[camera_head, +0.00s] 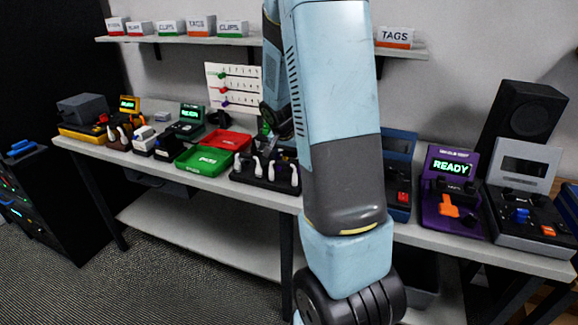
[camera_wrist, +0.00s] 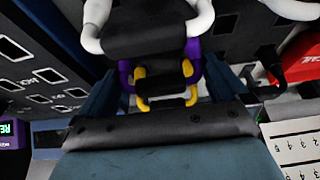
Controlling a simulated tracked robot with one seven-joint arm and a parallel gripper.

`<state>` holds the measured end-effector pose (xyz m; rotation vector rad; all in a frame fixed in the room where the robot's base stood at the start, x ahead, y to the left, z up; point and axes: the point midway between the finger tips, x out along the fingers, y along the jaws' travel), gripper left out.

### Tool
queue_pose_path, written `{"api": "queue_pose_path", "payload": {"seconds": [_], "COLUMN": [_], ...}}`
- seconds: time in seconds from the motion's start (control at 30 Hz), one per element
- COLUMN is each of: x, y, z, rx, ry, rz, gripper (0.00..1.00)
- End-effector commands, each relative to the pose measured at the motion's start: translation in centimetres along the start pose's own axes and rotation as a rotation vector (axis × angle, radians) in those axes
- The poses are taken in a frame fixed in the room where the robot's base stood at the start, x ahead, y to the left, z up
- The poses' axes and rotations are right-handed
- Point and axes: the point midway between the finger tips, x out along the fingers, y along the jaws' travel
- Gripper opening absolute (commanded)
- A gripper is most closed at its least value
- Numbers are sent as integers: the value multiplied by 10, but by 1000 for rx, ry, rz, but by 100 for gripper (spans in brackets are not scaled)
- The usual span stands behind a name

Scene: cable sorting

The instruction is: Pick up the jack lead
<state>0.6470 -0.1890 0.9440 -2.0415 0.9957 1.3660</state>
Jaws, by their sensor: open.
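In the wrist view, my gripper (camera_wrist: 162,82) is open, its two blue-grey fingers pointing up the picture. Between and beyond the fingers are a yellow looped lead with a black middle (camera_wrist: 166,84), a purple loop (camera_wrist: 125,72) and a larger white looped lead (camera_wrist: 92,28). I cannot tell by look which is the jack lead, and no grip on any lead shows. In the head view, a black cable rack (camera_head: 258,184) with white leads stands on the bench, left of my arm. My arm hides part of the rack, and the gripper's fingertips cannot be made out there.
A red tray (camera_head: 228,138) and a green tray (camera_head: 203,160) lie left of the rack. A white chart board (camera_head: 236,86) stands behind. Right of my arm are a purple tester reading READY (camera_head: 440,210) and a grey tester (camera_head: 515,228). A shelf (camera_head: 170,40) with labelled boxes runs above.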

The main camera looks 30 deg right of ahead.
Motion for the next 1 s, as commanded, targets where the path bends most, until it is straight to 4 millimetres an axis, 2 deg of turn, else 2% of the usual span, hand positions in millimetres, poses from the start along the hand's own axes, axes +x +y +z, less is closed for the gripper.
{"api": "queue_pose_path", "payload": {"seconds": [0.27,0.7,1.0], "x": [2,2,-3], "y": [0,0,0], "z": [0,-1,-3], "rx": [1,2,3], "ry": [1,1,2], "rz": [0,0,-1], "gripper": [100,62,62]}}
